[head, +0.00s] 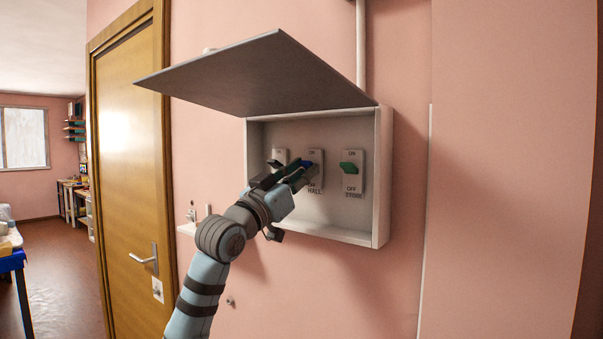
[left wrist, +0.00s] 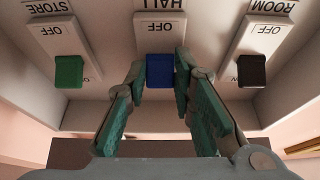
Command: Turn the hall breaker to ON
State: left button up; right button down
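The hall breaker's blue toggle (head: 306,164) is in the middle of the open wall box, between the ON and OFF labels of its white plate. In the upside-down left wrist view the blue toggle (left wrist: 160,71) sits away from the OFF label, and its ON label is hidden. My left gripper (head: 299,170) reaches into the box from below left. In the wrist view the left gripper (left wrist: 160,75) has a fingertip against each side of the blue toggle, with no clear gap. My right gripper is not in view.
The store breaker's green toggle (head: 349,167) and the room breaker's black toggle (left wrist: 251,71) flank the hall one closely. The box lid (head: 262,75) is raised above. The box's side walls (head: 382,175) stand around the breakers. A wooden door (head: 130,170) is at left.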

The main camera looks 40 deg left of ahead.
pick_arm(q)
grip_shut()
notch_tip(320, 180, up, 3)
jog(key=g+p, duration=0.3)
jog(key=p, duration=0.8)
jog(key=shift+s+f+g, duration=0.1)
jog(key=shift+s+g, duration=0.05)
jog(key=shift+g, duration=0.15)
jog(key=shift+f+g+b, duration=0.5)
jog(key=shift+g+b, duration=0.05)
jog(key=shift+g, duration=0.05)
jog(key=o, duration=0.7)
grip_release()
jog(key=shift+w+f, duration=0.1)
jog(key=shift+w, duration=0.15)
